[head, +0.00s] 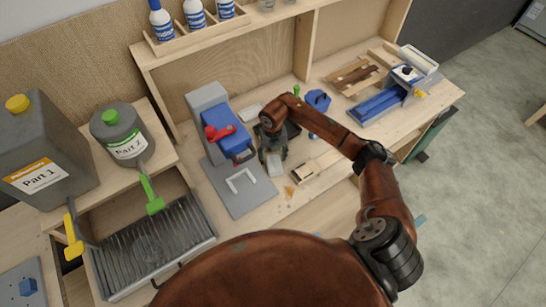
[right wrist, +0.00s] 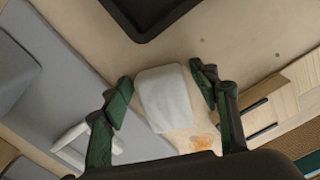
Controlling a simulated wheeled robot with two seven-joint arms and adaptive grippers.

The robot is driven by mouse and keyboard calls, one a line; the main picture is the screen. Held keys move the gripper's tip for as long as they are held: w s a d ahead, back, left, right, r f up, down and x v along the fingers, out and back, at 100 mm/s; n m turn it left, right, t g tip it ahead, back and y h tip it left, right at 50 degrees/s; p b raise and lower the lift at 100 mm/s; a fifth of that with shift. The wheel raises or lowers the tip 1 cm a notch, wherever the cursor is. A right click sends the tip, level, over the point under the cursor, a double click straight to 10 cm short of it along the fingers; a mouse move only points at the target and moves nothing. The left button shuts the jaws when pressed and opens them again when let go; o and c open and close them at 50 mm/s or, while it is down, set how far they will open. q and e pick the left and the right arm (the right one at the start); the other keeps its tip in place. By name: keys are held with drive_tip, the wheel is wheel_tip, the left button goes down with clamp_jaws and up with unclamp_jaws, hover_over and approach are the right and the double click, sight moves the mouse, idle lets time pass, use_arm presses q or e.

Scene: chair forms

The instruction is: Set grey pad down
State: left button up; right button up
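A pale grey pad (right wrist: 165,97) with rounded corners lies between the two green fingers of my right gripper (right wrist: 163,90) in the right wrist view. A gap shows on each side, so the gripper looks open around it, apart from the pad. The pad appears to lie on the wooden bench top. In the head view my right gripper (head: 272,158) points down over the bench, and the pad (head: 275,169) shows just below it, partly hidden by the fingers. My left gripper is not in view.
Left of the pad is a grey base plate (head: 250,203) with a white U-shaped piece, below a blue and grey press (head: 228,135) with a red handle. A dark tray (right wrist: 148,12) lies behind. A small wooden block (head: 306,174) stands to the right. Another pale piece (head: 250,112) lies further back.

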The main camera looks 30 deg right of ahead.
sight(273, 157)
wheel_tip(273, 157, up, 12)
drive_tip(key=shift+r+b, duration=0.2)
drive_tip(key=shift+b, duration=0.35)
idle(0.4)
